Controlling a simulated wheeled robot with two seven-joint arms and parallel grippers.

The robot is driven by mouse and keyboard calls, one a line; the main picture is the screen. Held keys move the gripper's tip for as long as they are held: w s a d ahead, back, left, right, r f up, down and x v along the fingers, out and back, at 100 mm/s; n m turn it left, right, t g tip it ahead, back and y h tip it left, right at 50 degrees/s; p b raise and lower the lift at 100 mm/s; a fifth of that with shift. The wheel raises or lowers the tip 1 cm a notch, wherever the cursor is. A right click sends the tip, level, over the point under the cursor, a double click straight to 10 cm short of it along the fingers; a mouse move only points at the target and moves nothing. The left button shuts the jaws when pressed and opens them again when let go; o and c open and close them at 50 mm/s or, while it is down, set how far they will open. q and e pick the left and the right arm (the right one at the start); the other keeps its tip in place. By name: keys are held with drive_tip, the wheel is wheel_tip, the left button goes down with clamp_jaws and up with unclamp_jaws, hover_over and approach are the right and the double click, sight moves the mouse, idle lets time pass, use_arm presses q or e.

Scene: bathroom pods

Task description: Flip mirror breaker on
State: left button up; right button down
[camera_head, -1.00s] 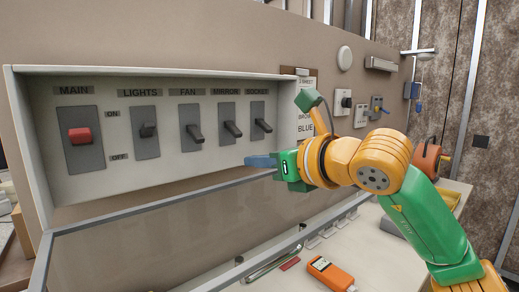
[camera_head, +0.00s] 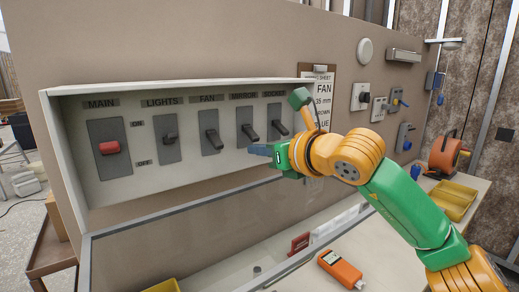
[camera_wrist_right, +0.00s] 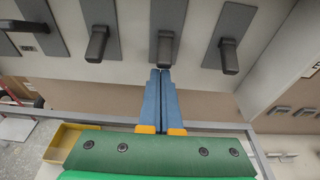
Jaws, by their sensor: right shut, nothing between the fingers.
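The breaker box (camera_head: 75,160) on the wall has a row of labelled switches. The mirror breaker (camera_head: 247,128) is the fourth from the left, a grey plate with a dark lever sloping down toward the OFF side. My right gripper (camera_head: 258,149) is shut and empty, its blue fingertips just below that lever. In the right wrist view the closed fingertips (camera_wrist_right: 160,72) are directly under the mirror lever (camera_wrist_right: 165,47); I cannot tell whether they touch. My left gripper is not in view.
The fan lever (camera_head: 212,138) and socket lever (camera_head: 279,128) stand close on either side. The lights switch (camera_head: 169,138) and red main switch (camera_head: 109,147) are further left. The box's clear cover (camera_head: 180,240) hangs open below. An orange meter (camera_head: 340,268) lies on the counter.

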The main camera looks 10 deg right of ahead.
sight(255, 138)
drive_tip(key=shift+s+d+r+g+h+p, duration=0.15)
drive_tip(key=shift+r+g+p, duration=0.2)
drive_tip(key=shift+p, duration=0.5)
drive_tip(key=shift+s+a+r+g+h+p, duration=0.1)
drive_tip(key=shift+r+g+h+p, duration=0.2)
drive_tip(key=shift+p, duration=0.5)
drive_tip(key=shift+s+d+r+g+p, duration=0.15)
drive_tip(key=shift+r+g+p, duration=0.45)
drive_tip(key=shift+p, duration=0.9)
drive_tip(key=shift+s+r, duration=0.1)
drive_tip(key=shift+r, duration=0.3)
drive_tip(key=shift+f, duration=0.1)
